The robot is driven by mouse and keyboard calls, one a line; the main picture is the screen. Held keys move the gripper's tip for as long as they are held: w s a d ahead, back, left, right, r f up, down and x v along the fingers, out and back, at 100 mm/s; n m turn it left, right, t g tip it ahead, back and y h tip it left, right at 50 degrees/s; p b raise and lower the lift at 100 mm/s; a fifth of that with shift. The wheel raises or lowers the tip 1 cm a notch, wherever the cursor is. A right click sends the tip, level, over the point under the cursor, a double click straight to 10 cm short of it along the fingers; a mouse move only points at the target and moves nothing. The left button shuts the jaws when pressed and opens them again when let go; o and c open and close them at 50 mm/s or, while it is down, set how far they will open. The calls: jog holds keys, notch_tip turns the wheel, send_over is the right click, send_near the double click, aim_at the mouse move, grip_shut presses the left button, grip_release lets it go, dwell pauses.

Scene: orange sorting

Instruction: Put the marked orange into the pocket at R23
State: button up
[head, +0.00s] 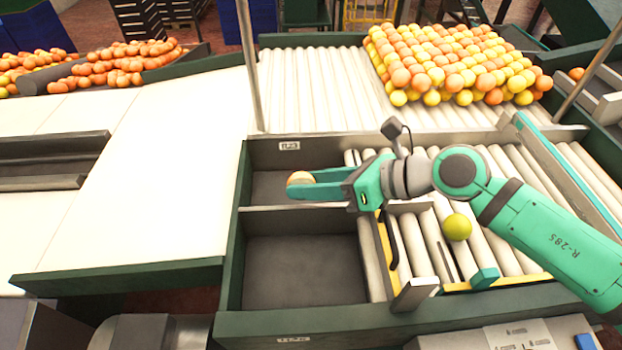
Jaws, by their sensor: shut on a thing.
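My gripper (302,187) is shut on an orange (299,178), which shows at the fingertips with a pale patch. The fingers point left. The gripper and fruit are over the upper pocket, whose wall carries the R23 label (290,146). The dark floor of the R23 pocket (265,188) shows left of the orange and looks bare there; the arm hides its right part. I cannot tell how high the orange is above the floor.
A second pocket (300,270) below the divider (300,219) is empty. A yellow-green fruit (457,227) lies on the rollers to the right. A heap of fruit (450,65) sits on the far rollers. A white table (150,170) lies left.

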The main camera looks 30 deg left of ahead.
jog(key=shift+w+a, duration=0.1)
jog(key=shift+w, duration=0.25)
send_over(282, 191)
jog(key=s+d, duration=0.2)
jog(key=d, duration=0.2)
notch_tip(282, 191, down, 4)
jog(key=a+f, duration=0.1)
jog(key=w+a+f, duration=0.1)
jog(key=f, duration=0.2)
jog(key=shift+w+a, duration=0.2)
jog(key=shift+a, duration=0.2)
jog(key=shift+w+a+f, duration=0.25)
jog(key=shift+a+f, duration=0.15)
jog(key=shift+f, duration=0.3)
jog(key=shift+w+a+f, duration=0.1)
jog(key=shift+a+f, duration=0.05)
jog(key=shift+f, duration=0.75)
jog(key=shift+a+f, duration=0.1)
jog(key=shift+f, duration=0.8)
jog(key=shift+f, duration=0.15)
jog(key=o, duration=0.8)
